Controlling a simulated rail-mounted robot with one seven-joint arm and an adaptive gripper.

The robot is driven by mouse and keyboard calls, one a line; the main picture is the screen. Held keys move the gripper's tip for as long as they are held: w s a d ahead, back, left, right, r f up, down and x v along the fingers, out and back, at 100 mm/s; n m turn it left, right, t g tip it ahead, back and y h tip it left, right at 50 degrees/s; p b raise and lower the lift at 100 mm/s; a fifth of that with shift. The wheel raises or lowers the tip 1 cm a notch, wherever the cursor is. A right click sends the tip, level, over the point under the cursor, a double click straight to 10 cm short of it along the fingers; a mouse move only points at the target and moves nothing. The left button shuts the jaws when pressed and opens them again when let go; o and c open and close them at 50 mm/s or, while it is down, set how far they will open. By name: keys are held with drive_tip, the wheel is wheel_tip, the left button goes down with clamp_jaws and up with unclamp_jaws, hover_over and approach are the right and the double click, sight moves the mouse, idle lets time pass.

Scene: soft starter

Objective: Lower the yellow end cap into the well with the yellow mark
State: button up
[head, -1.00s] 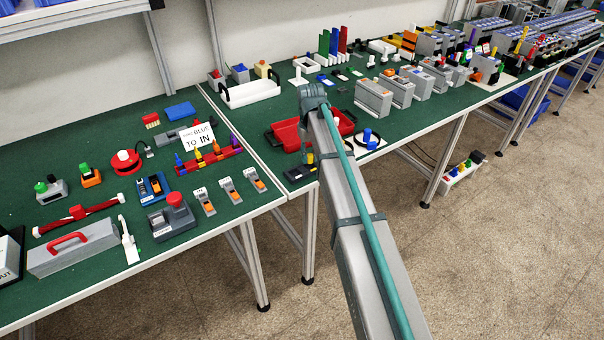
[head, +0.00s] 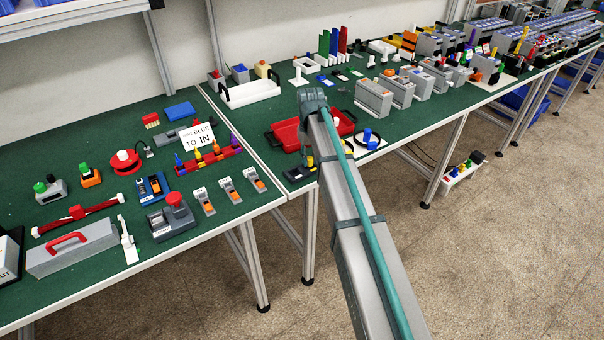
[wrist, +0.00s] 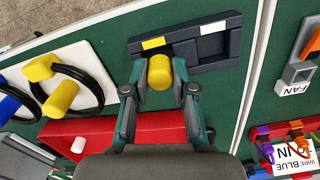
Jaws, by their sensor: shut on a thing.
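The yellow end cap (wrist: 160,73) is held between the two fingers of my gripper (wrist: 160,80), which is shut on it. A dark block (wrist: 200,62) lies beyond the fingers on the green table. It carries a yellow mark (wrist: 153,43) on the left and a white mark (wrist: 213,28) on the right. The cap is in front of the yellow mark and hides the well there; I cannot tell whether it is above the well or partly in it. In the head view the dark block (head: 298,174) stands at the table's near edge, and my arm hides most of the gripper.
A red tray (wrist: 90,130) lies close to the left finger. Left of it is a white board (wrist: 88,62) with a black loop and yellow knobs (wrist: 61,97). A seam between tables runs right of the block; a FAN unit (wrist: 297,75) stands beyond it.

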drive_tip(key=shift+f, duration=0.55)
idle(0.4)
drive_tip(key=o, duration=0.9)
drive_tip(key=shift+c, duration=0.2)
drive_tip(key=shift+r, duration=0.15)
wheel_tip(320, 180, up, 12)
drive_tip(key=s+d+f+m+g+h, duration=0.1)
drive_tip(key=s+d+f, duration=0.3)
drive_tip(key=f, duration=0.4)
drive_tip(key=s+d+f+m+g, duration=0.1)
drive_tip(key=s+d+f, duration=0.35)
drive_tip(key=f, duration=0.45)
drive_tip(key=s+f+g, duration=0.1)
drive_tip(key=s+f, duration=1.1)
drive_tip(key=f, duration=0.5)
drive_tip(key=s+f+g, duration=0.1)
drive_tip(key=s+f, duration=0.5)
drive_tip(key=s, duration=0.6)
drive_tip(key=s+f+g, duration=0.1)
drive_tip(key=s+f, duration=0.5)
drive_tip(key=s, duration=0.6)
drive_tip(key=s+f+m+g+y, duration=0.1)
drive_tip(key=s+f, duration=0.5)
drive_tip(key=s, duration=0.7)
drive_tip(key=shift+a+f+g, duration=0.15)
drive_tip(key=shift+a+g, duration=0.15)
drive_tip(key=shift+g, duration=0.1)
